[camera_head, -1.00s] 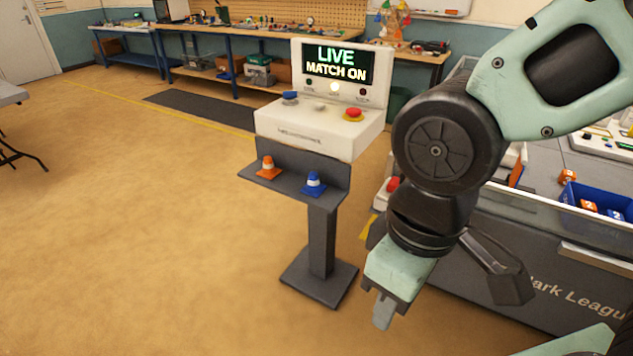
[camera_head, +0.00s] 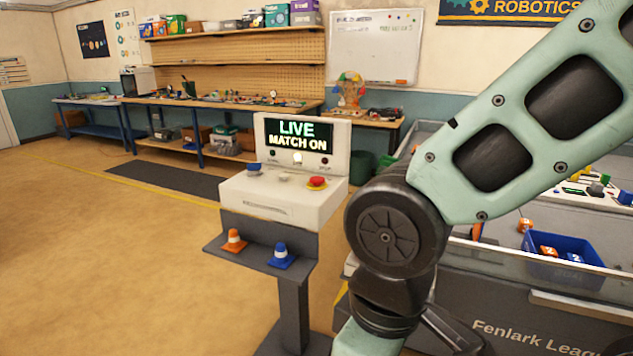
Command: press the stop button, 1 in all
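To the right is a walled arena (camera_head: 520,308) with a blue bin (camera_head: 562,272). Workbenches line the back wall. The floor at left is clear.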

